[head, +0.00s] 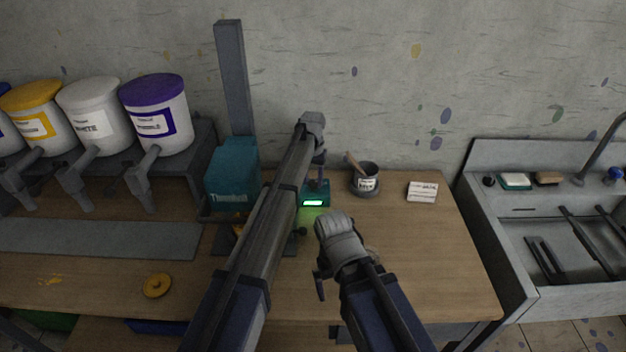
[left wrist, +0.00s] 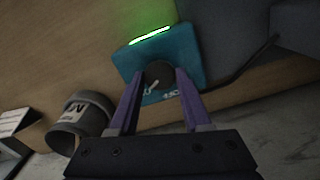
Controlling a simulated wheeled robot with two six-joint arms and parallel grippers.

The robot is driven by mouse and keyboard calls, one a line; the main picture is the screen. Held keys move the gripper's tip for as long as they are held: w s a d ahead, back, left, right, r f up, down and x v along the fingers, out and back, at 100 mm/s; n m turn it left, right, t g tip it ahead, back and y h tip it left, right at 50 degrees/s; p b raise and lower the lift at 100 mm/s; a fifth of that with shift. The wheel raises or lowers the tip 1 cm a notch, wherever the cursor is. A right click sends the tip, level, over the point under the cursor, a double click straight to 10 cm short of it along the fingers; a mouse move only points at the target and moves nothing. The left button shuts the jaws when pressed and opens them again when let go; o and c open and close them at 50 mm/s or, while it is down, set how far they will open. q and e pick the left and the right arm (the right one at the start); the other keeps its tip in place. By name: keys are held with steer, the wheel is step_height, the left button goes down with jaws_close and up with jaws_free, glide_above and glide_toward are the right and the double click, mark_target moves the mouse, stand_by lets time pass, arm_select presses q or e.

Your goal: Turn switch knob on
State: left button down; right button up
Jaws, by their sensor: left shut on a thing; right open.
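The switch is a small teal box (head: 316,200) on the table, with a lit green strip (head: 313,203). It also shows in the left wrist view (left wrist: 193,52), where the strip glows at its far edge. Its round dark knob (left wrist: 158,73) carries a pale mark. My left gripper (head: 318,183) reaches down onto the box from above. In the left wrist view, its purple fingers (left wrist: 158,80) stand on both sides of the knob and are shut on it. My right gripper (head: 320,282) is open and empty, nearer the front of the table.
A teal machine (head: 232,178) with a tall grey post stands left of the switch. A grey cup (head: 369,176) with a stick and a white card (head: 422,191) lie to the right. Paint buckets (head: 97,120) stand far left, a sink (head: 560,240) right. The table's right front is clear.

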mark_target(313, 183)
arm_select(q)
steer(key=shift+c, duration=1.8)
jaws_free()
step_height(313, 183, up, 8)
steer(key=p, duration=0.8)
steer(key=shift+f, duration=0.1)
arm_select(e)
step_height(313, 183, up, 8)
arm_select(q)
steer(key=shift+f+b, duration=0.2)
steer(key=shift+b, duration=0.1)
arm_select(e)
steer(key=shift+f, duration=0.3)
arm_select(q)
step_height(313, 183, down, 8)
steer(key=b, duration=0.7)
steer(key=shift+r, duration=0.25)
arm_select(e)
step_height(313, 183, down, 8)
steer(key=shift+r, duration=0.25)
